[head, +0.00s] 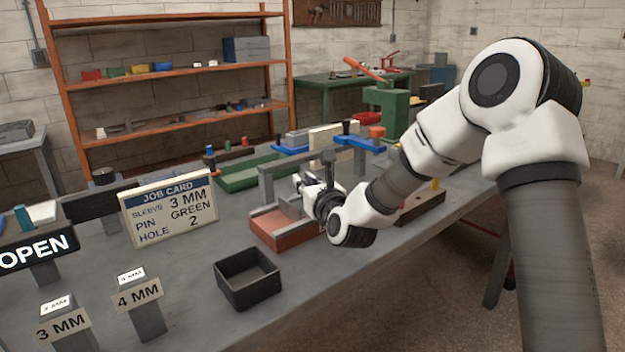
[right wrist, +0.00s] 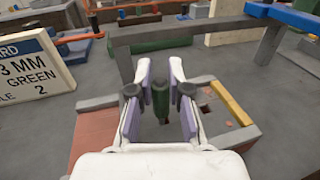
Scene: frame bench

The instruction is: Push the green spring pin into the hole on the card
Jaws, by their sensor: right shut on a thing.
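My right gripper (head: 312,188) is shut on the green spring pin (right wrist: 160,97). In the right wrist view the pin stands roughly upright between the two fingers (right wrist: 159,92). The gripper is low over the red-brown block (head: 282,228), beside the grey frame (head: 265,183); the block also shows in the right wrist view (right wrist: 93,132). The job card (head: 170,208) reads sleeve 3 mm, pin green, hole 2. I cannot make out the numbered holes, and the pin's lower tip is not clear. My left gripper is not in view.
An empty black bin (head: 247,278) stands at the bench front. Posts marked 3 MM (head: 62,328) and 4 MM (head: 138,295) and an OPEN sign (head: 35,252) are at left. A green tray (head: 240,175) lies behind the frame. The bench around the bin is clear.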

